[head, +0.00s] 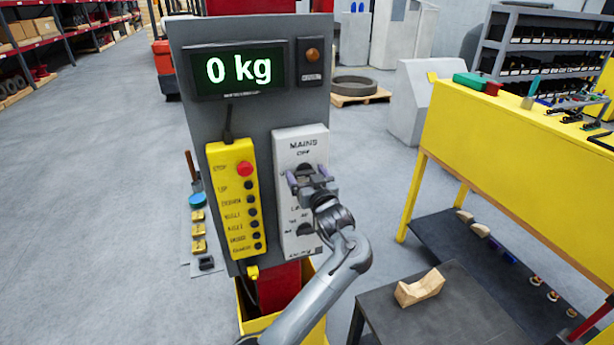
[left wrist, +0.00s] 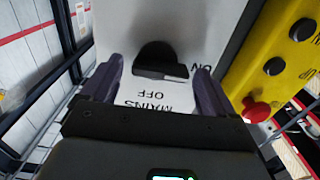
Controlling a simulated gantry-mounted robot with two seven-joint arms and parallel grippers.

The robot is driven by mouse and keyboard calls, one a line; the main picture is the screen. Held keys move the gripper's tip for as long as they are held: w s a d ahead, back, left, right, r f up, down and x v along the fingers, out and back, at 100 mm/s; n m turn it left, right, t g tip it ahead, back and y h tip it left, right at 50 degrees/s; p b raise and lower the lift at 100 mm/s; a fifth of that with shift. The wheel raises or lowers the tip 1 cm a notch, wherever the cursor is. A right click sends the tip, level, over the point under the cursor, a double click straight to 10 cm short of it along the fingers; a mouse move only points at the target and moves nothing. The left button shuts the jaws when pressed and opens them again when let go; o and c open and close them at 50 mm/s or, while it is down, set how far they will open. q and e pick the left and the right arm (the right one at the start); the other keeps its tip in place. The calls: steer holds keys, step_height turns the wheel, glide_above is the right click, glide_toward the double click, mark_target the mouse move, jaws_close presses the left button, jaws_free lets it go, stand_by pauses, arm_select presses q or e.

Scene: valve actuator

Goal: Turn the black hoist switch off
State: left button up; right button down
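The white switch panel (head: 288,142) on the grey board carries two black rotary switches. The upper switch is marked MAINS, with OFF above it. It is partly hidden by my gripper in the head view and shows clearly in the left wrist view as a black knob (left wrist: 158,57). Its bar lies crosswise, with a light mark toward ON. The lower black switch (head: 305,230) is small, and I cannot read its label; I see no readable "hoist" label. My left gripper (head: 307,179) is open in front of the upper switch, its fingers on either side of the knob. Contact is unclear.
A yellow button box (head: 232,205) with a red stop button (head: 244,169) hangs close left of the panel. Above is a display (head: 238,70) reading 0 kg. A yellow bench (head: 490,150) and a dark table (head: 450,305) stand to the right.

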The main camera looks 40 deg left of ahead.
arm_select(q)
steer(key=c, duration=1)
steer(key=shift+r+m+p, duration=0.2)
steer(key=shift+m+p, duration=0.1)
steer(key=shift+p, duration=0.3)
steer(key=m+p, duration=0.2)
steer(key=p, duration=0.1)
steer(key=m+p, duration=0.2)
steer(key=p, duration=0.2)
steer(key=shift+w+d+r+p, duration=0.1)
steer(key=shift+r+p, duration=0.2)
steer(key=m+p, duration=0.6)
steer(key=p, duration=0.1)
steer(key=shift+w+d+f+m, duration=0.1)
steer(key=shift+w+f+m, duration=0.1)
steer(key=shift+m, duration=0.1)
steer(key=m+p, duration=0.2)
steer(key=m, duration=0.1)
steer(key=shift+m, duration=0.3)
steer(key=shift+w+d+f+m+p, duration=0.1)
steer(key=shift+f+m+p, duration=0.1)
steer(key=shift+m+p, duration=0.75)
steer(key=shift+f+m, duration=0.1)
steer(key=shift+m, duration=0.55)
